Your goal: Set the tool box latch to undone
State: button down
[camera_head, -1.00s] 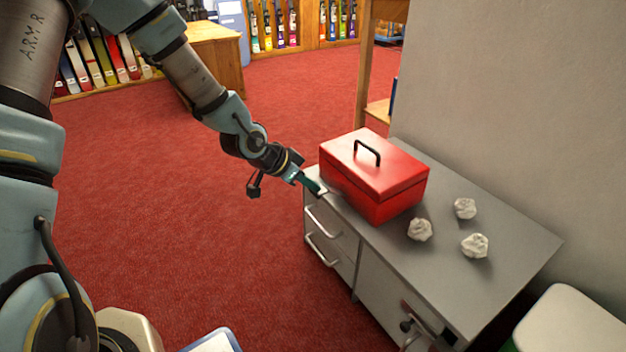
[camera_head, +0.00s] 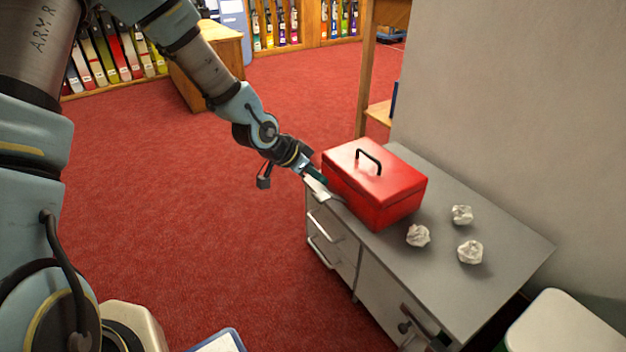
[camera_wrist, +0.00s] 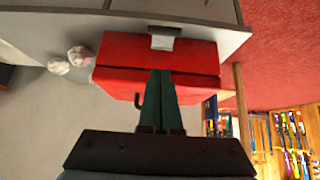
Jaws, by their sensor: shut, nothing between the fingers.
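The red tool box (camera_head: 372,187) with a black top handle stands shut on the grey cabinet. Whether the latch is fastened is not clear. My gripper (camera_head: 324,182) is at the left side of the box in the head view, very close to it. In the wrist view the teal fingers of my gripper (camera_wrist: 160,76) are shut together, with their tips just short of the latch. Contact cannot be told.
The grey cabinet top (camera_head: 450,305) bears several crumpled paper balls (camera_head: 461,214) right of the box. Drawer handles (camera_head: 325,222) stick out of the cabinet front. A wall rises behind. A white-topped bin (camera_head: 565,325) stands at lower right. Red carpet is open at left.

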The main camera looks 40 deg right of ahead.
jog(key=a+f+p+v, duration=0.1)
jog(key=p+v, duration=0.1)
jog(key=v, duration=0.8)
jog(key=w+a+r+n+t+y, duration=0.1)
jog(key=w+a+r+n+y, duration=0.2)
jog(key=a, duration=0.8)
jog(key=w+a+n+t+y, duration=0.25)
jog(key=w+a+n, duration=0.25)
jog(key=a, duration=0.5)
jog(key=s+a+r+n+g+y, duration=0.15)
jog(key=a+r+n, duration=0.25)
jog(key=a, duration=0.4)
jog(key=s+a+r+n+y, duration=0.1)
jog(key=s+a+r+n, duration=0.25)
jog(key=a, duration=0.35)
notch_tip(320, 180, up, 28)
jog(key=a+n+p, duration=0.1)
jog(key=n+p, duration=0.1)
jog(key=p, duration=2.5)
jog(key=shift+f+p, duration=0.25)
jog(key=shift+p, duration=0.1)
jog(key=shift+s+a, duration=0.1)
